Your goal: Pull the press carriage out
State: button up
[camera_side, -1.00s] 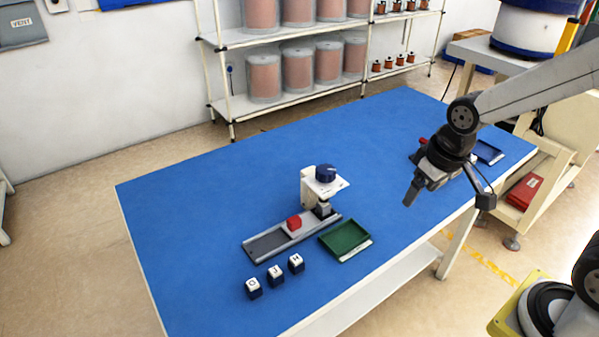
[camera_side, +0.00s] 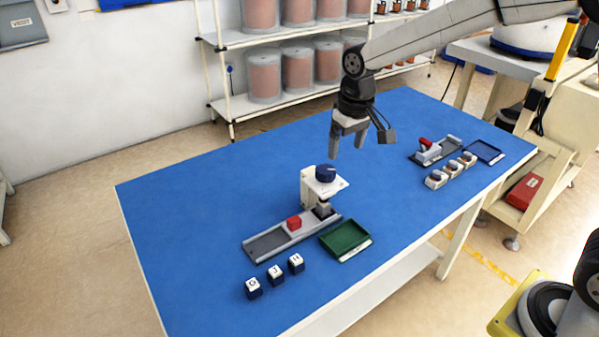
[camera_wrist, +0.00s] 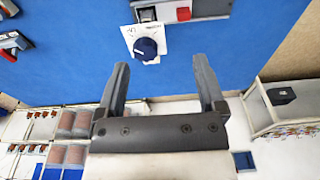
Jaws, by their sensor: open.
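The press (camera_side: 309,190) stands on the blue table, a cream upright with a dark blue knob (camera_side: 326,173) on top. A grey rail (camera_side: 268,243) runs from under it toward the lower left. A red block (camera_side: 294,223), which seems to be part of the carriage, sits on the rail just left of the press head. In the wrist view the knob (camera_wrist: 146,48) and the red block (camera_wrist: 184,14) show beyond the fingers. My gripper (camera_side: 346,147) is open and empty, pointing down above and behind the press, apart from it. The wrist view also shows my gripper (camera_wrist: 163,75) with fingers spread.
A green tray (camera_side: 367,246) lies right of the rail. Several lettered blocks, one here (camera_side: 275,276), stand in front. The table's left is clear.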

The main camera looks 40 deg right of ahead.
jog(key=w+a+f, duration=0.2)
jog(key=w+a, duration=0.2)
jog(key=w, duration=0.4)
jog(key=g, duration=0.1)
send_over(294, 219)
notch_tip(294, 219, down, 18)
jog(key=shift+f, duration=0.1)
jog(key=shift+f, duration=3.85)
grip_shut()
